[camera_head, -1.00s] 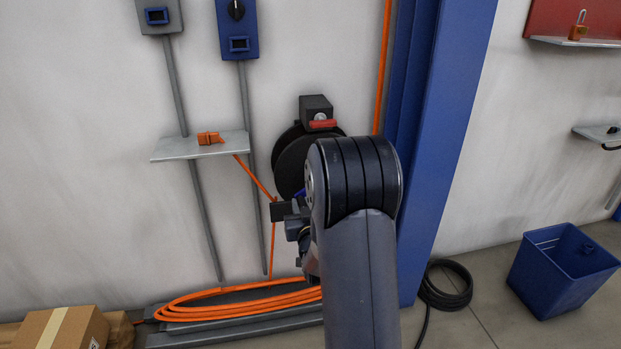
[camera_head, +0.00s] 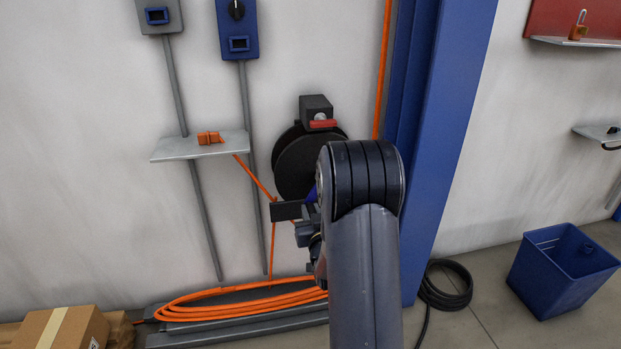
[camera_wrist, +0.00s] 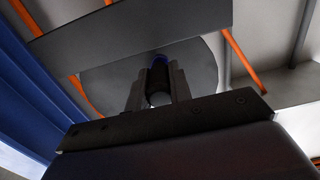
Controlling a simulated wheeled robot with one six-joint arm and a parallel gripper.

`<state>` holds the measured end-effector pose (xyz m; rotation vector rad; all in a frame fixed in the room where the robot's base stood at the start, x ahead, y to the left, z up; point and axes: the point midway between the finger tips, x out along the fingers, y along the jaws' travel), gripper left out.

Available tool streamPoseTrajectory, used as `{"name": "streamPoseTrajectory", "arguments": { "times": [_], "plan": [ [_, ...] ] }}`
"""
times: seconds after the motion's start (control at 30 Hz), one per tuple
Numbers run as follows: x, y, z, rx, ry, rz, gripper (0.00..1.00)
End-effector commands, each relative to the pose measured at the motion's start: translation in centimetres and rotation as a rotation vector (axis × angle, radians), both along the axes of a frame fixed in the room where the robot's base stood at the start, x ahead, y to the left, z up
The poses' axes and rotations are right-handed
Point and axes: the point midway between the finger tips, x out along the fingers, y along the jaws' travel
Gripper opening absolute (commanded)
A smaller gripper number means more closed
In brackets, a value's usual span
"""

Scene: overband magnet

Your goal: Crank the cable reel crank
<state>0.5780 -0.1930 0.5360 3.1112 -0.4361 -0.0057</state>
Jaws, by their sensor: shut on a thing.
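The black cable reel (camera_head: 300,160) is mounted on the wall, with a dark box and a red part (camera_head: 322,124) at its top. My arm hides its lower right part. In the wrist view the reel's grey disc (camera_wrist: 195,75) fills the middle. My gripper (camera_wrist: 157,84) is shut on the crank handle (camera_wrist: 159,97), a dark cylinder with a blue part behind it, held between the two fingers. In the head view a bit of blue at the crank (camera_head: 311,194) shows beside my arm; most of the crank is hidden.
An orange cable (camera_head: 255,175) runs from a wall shelf (camera_head: 180,150) towards the reel. Coiled orange cable (camera_head: 235,303) lies on grey rails below. A blue column (camera_head: 440,130) stands close right of my arm. A blue bin (camera_head: 560,275) and cardboard box (camera_head: 62,328) are on the floor.

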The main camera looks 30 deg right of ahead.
Motion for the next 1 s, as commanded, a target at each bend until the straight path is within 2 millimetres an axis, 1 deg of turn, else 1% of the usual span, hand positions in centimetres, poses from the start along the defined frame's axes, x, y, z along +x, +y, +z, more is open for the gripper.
{"name": "streamPoseTrajectory", "arguments": {
  "times": [0.03,0.17,0.57,0.9,1.0],
  "plan": [
    [-0.1,-0.7,0.2,-0.002,-0.01,-0.008,0.0],
    [-0.3,-1.5,-0.3,-0.003,-0.011,-0.007,0.0],
    [-0.4,-1.7,-0.3,-0.004,-0.012,-0.005,0.0],
    [-1.0,-4.0,-0.6,-0.005,-0.014,-0.006,0.0],
    [-1.0,-4.1,-0.6,-0.005,-0.014,-0.004,0.0]
  ]
}}
